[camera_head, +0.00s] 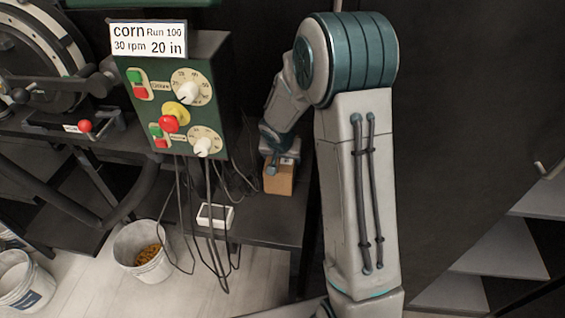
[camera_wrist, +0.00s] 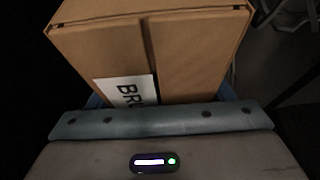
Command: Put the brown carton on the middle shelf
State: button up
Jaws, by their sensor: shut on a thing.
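The brown carton (camera_head: 280,178) is at the right end of the dark bench, behind the cables of the control box. In the wrist view the carton (camera_wrist: 195,60) fills the upper middle, with a white label whose visible letters read "BR". My gripper (camera_head: 277,158) is at the carton, and my gripper's body (camera_wrist: 160,125) lies close against it in the wrist view. My gripper is shut on the carton; the fingertips are mostly hidden. I cannot tell whether the carton rests on the bench or is just above it.
A green control box (camera_head: 175,100) with knobs and hanging cables stands left of the carton. A white box (camera_head: 215,216) lies on the dark bench (camera_head: 265,222). A white bucket (camera_head: 143,250) holding yellow grain is on the floor. Pale shelf-like panels (camera_head: 500,248) show at lower right.

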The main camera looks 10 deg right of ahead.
jog(key=shift+f, duration=0.3)
jog(key=o, duration=1.4)
jog(key=shift+c, duration=0.2)
jog(key=shift+r, duration=0.15)
